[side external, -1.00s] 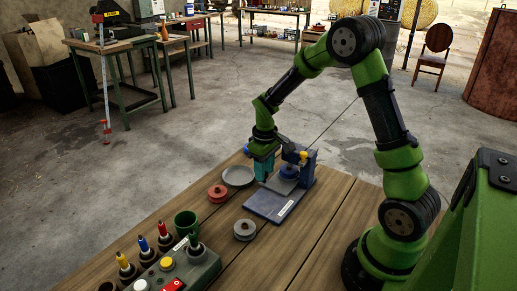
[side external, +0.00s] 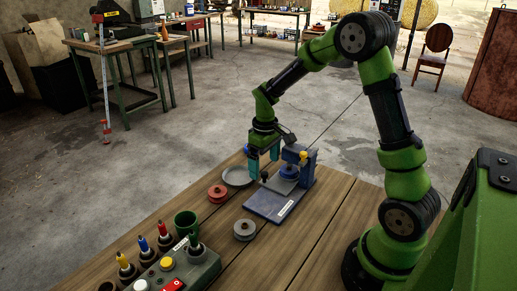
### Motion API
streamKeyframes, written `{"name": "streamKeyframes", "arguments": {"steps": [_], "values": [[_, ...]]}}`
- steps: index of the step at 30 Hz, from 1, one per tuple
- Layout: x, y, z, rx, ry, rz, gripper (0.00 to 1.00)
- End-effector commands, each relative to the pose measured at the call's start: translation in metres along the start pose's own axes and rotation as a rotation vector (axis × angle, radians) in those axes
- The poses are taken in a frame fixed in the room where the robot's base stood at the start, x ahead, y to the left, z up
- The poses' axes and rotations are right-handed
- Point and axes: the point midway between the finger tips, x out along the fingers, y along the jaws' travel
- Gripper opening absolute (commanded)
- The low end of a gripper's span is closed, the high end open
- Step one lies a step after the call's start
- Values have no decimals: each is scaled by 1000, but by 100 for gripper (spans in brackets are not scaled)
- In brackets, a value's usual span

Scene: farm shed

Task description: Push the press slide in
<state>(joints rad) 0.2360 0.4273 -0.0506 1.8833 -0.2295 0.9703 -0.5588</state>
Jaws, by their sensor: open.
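The press (side external: 308,168) stands on the wooden table with a blue-grey base plate (side external: 268,205) and a blue upright at its right end. A yellow knob (side external: 303,156) shows on the upright. A blue round piece (side external: 289,171) sits on a grey slide plate (side external: 281,187) in the press. A small dark knob (side external: 264,175) shows at the slide's left end. My gripper (side external: 264,168) is open, with teal fingers pointing down around or just behind this knob. I cannot tell whether the fingers touch it.
A green cup (side external: 186,224) and a control box (side external: 180,268) stand nearer the front. Bare wood lies right of the press.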

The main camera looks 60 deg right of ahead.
Motion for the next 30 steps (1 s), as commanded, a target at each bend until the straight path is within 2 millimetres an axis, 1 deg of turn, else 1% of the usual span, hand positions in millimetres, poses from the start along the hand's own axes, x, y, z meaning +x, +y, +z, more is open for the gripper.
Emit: {"name": "streamKeyframes", "arguments": {"steps": [1,18,22,30], "values": [[-5,0,0,0,2,1,100],[-49,0,0,-1,1,1,100],[-53,0,0,-1,1,0,100],[-54,0,0,-1,1,0,100]]}}
